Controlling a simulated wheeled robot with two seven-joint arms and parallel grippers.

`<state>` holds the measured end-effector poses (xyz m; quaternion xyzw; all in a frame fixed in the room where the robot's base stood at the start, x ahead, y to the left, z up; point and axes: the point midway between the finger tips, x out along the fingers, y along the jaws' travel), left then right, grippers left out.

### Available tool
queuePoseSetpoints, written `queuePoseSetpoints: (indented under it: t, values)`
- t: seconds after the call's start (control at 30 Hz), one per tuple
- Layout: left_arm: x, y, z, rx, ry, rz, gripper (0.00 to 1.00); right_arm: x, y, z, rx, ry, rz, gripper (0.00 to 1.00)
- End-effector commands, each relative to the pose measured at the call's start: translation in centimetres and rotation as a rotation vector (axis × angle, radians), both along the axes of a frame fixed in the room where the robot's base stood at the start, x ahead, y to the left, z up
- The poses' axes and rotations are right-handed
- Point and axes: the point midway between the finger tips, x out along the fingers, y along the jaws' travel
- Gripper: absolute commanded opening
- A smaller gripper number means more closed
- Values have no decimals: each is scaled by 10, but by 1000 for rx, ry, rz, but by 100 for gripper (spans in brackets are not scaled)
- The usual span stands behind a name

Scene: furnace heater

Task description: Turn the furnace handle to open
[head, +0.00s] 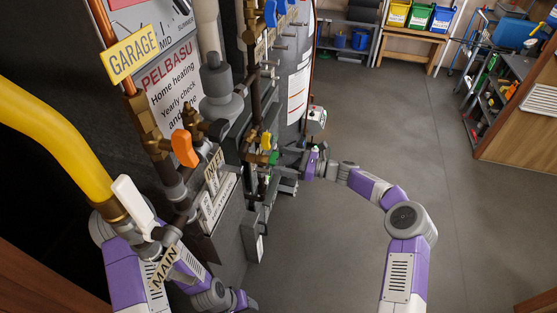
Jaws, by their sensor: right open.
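The furnace front stands at the left, crowded with pipes and coloured valve handles. These are a white handle (133,208), an orange handle (184,148), a yellow handle (266,140), a green handle (273,158) and a blue handle (271,13). I cannot tell which is the furnace handle. My right gripper (288,156) is open, small and dark, just right of the green handle by the lower pipes. I cannot tell whether it touches anything.
A thick yellow pipe (50,130) crosses the left side. A grey tank (297,75) stands behind the valves. A workbench with coloured bins (418,17) is at the back. Shelving (498,90) and a wooden cabinet (520,125) stand right. The grey floor between is clear.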

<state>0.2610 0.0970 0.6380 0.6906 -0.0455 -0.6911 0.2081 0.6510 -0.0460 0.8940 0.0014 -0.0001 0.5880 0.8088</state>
Motion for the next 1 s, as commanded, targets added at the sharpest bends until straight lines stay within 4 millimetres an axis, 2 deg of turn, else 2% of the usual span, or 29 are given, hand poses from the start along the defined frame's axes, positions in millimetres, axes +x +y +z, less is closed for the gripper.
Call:
queuePoseSetpoints:
  t: [0.03,0.2,0.5,0.87,1.0]
  values:
    - [0,0,-3,0,0,0,55,2,8,-1,0,-1,1,87]
    - [0,0,-4,0,-1,0,55,6,20,0,-2,-2,0,87]
    - [0,0,-4,0,-1,0,55,7,21,0,-3,-1,-1,86]
    - [0,0,-4,0,-1,0,55,7,21,0,-3,-1,-1,31]
    - [0,0,-5,0,-1,0,55,7,21,-1,-4,-7,-1,31]
